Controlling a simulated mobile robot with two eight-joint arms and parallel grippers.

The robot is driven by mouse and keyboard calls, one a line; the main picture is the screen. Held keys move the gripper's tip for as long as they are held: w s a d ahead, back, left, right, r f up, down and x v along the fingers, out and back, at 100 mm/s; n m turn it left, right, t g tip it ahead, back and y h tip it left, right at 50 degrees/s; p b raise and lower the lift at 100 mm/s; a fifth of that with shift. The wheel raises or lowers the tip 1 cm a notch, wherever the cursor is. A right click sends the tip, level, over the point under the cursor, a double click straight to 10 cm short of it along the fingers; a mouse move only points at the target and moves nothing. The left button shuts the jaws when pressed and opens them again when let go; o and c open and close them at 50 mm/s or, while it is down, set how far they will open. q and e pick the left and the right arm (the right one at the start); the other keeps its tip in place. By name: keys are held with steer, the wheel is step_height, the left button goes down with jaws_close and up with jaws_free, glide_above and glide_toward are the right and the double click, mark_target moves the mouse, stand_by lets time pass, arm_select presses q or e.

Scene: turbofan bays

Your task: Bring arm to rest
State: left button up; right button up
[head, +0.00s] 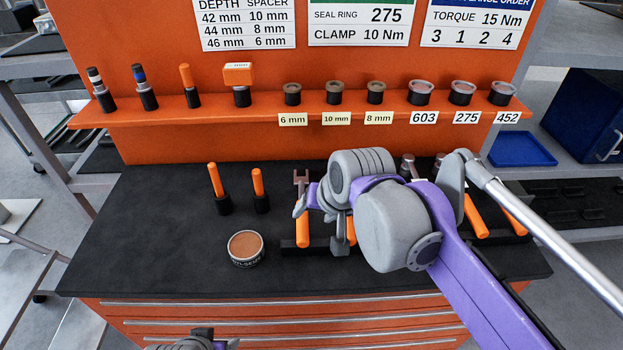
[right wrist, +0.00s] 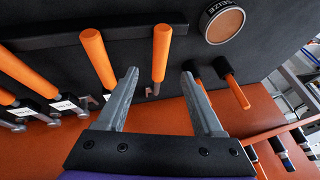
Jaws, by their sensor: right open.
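My right arm, purple and grey, comes in from the right in the head view and reaches over the dark bench top (head: 150,220). Its gripper (head: 313,204) is near the tool row, partly hidden by the arm. In the right wrist view the two grey fingers of this gripper (right wrist: 159,76) are spread apart with nothing held. An orange-handled wrench (head: 302,232) is close to it; its handle (right wrist: 162,50) shows beyond the gap between the fingers. Whether they touch is unclear. A grey part of my left arm shows at the bottom edge; its fingers are not visible.
A round tin (head: 246,248) and two orange-handled tools in black holders (head: 259,190) stand left of the arm. More orange-handled tools (head: 475,216) lie to the right. The orange shelf (head: 200,113) behind bears labelled rings. The bench's left part is clear.

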steer(key=shift+h, duration=0.7)
steer(key=s+d+f, duration=0.1)
steer(key=s+d, duration=0.1)
steer(key=s+d+f+p, duration=0.1)
steer(key=s+d+f, duration=0.1)
steer(key=d, duration=0.1)
steer(key=s+d+f, duration=0.2)
steer(key=s+d, duration=0.1)
steer(key=shift+p, duration=0.4)
steer(key=s+d+f+h+p, duration=0.1)
steer(key=s+d+f, duration=0.5)
steer(key=s, duration=0.3)
steer(key=shift+d+f+n+p, duration=0.2)
steer(key=shift+f+n+p, duration=0.1)
steer(key=shift+f, duration=0.45)
